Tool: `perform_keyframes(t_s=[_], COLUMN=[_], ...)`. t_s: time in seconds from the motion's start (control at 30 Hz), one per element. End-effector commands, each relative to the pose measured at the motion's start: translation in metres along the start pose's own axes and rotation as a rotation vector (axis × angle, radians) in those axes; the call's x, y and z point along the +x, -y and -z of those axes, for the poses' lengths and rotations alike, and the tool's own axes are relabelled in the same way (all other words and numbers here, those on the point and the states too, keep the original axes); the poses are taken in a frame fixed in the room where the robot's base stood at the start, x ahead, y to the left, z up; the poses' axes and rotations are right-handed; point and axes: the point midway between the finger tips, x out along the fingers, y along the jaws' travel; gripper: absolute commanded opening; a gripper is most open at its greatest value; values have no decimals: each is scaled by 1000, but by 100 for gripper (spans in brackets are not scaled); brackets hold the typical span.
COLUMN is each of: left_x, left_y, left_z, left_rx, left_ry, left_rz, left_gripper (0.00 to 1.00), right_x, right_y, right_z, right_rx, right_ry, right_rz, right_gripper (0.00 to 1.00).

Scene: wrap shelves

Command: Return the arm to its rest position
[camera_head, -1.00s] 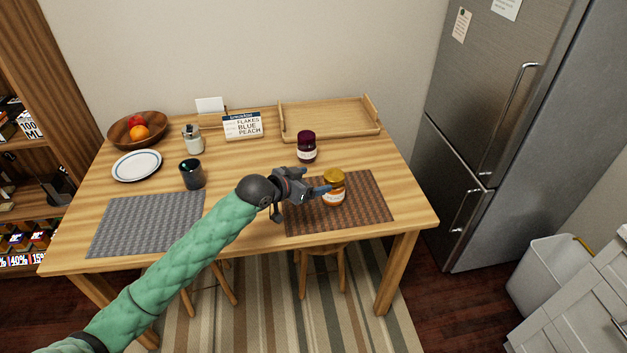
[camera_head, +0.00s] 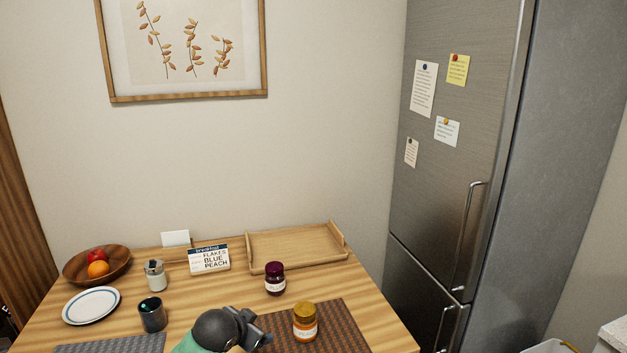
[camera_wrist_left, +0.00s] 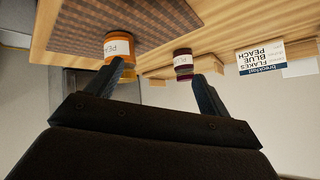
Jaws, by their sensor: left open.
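My left arm comes in at the bottom of the head view, with its dark wrist and my left gripper (camera_head: 262,337) low over the table, at the left edge of the brown placemat. In the left wrist view my left gripper (camera_wrist_left: 162,82) has its two fingers spread apart with nothing between them. A peach jar with a yellow lid (camera_head: 305,322) stands on the brown placemat, right of the gripper and apart from it in the head view. It also shows in the left wrist view (camera_wrist_left: 118,46), near one fingertip. My right gripper is not in view.
A dark purple jar (camera_head: 275,279) stands behind the placemat (camera_head: 340,330). A wooden tray (camera_head: 297,262), a breakfast sign (camera_head: 209,260), a white-blue plate (camera_head: 91,306), a fruit bowl (camera_head: 75,272), a glass jar (camera_head: 155,276) and a dark cup (camera_head: 152,316) stand on the table. A fridge (camera_head: 450,180) stands right.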

Motion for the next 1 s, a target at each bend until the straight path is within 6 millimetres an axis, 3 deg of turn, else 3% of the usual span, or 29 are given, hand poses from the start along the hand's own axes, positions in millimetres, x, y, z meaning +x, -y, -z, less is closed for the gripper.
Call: perform_keyframes(t_s=[0.27,0.47,0.77,1.0], left_x=[-18,-31,-52,-72], left_y=[-22,-52,-108,-164], left_z=[-52,-108,-194,-262], left_rx=[-74,-156,-289,-389], left_ry=[128,233,365,468], left_rz=[47,53,24,-36], left_gripper=[81,81,81,81], right_x=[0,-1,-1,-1], right_y=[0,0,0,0], right_z=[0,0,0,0], right_rx=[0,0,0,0], right_ry=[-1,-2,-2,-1], right_rz=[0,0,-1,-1], right_gripper=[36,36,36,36])
